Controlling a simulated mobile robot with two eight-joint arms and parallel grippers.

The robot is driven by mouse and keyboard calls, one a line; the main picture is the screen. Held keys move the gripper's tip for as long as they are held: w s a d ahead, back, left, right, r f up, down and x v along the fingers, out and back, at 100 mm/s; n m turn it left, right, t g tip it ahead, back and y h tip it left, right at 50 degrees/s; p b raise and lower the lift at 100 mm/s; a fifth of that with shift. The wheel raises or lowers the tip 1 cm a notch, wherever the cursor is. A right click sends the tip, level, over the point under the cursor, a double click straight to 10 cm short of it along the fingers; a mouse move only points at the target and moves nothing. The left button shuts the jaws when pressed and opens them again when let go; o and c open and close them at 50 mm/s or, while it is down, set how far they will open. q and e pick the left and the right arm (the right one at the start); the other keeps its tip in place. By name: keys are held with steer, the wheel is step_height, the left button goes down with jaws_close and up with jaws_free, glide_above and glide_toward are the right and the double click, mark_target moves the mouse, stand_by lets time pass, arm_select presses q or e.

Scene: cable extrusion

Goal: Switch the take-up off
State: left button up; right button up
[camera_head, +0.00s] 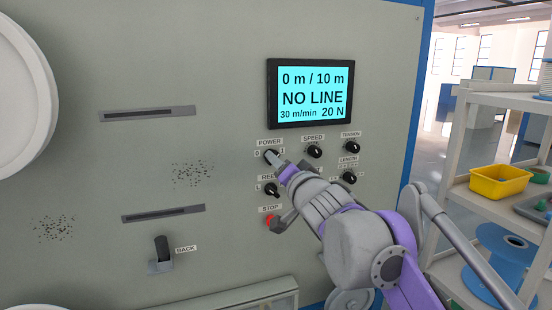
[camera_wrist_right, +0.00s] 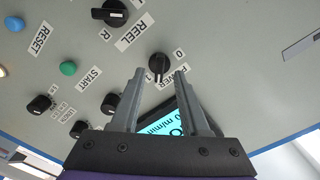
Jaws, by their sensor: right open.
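The take-up's grey panel (camera_head: 225,80) carries a black POWER knob (camera_head: 270,156) with a 0 and an I label beside it. The knob also shows in the right wrist view (camera_wrist_right: 159,66), with a white pointer line toward the lower side; I cannot tell its setting for sure. My right gripper (camera_wrist_right: 160,73) is open and empty, its two fingertips on either side of the knob in that view. Whether they are around it or just short of it I cannot tell. In the head view the right gripper (camera_head: 279,163) is at the knob, partly covering it. My left gripper is not in view.
The screen (camera_head: 311,93) above reads "NO LINE", 0 m / 10 m. SPEED (camera_head: 314,151), TENSION (camera_head: 350,147) and REEL (camera_head: 270,189) knobs are close by. A red STOP button (camera_head: 270,220) is below. A shelf with a yellow bin (camera_head: 499,182) stands right.

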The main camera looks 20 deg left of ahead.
steer(key=shift+x, duration=1.15)
jaws_close()
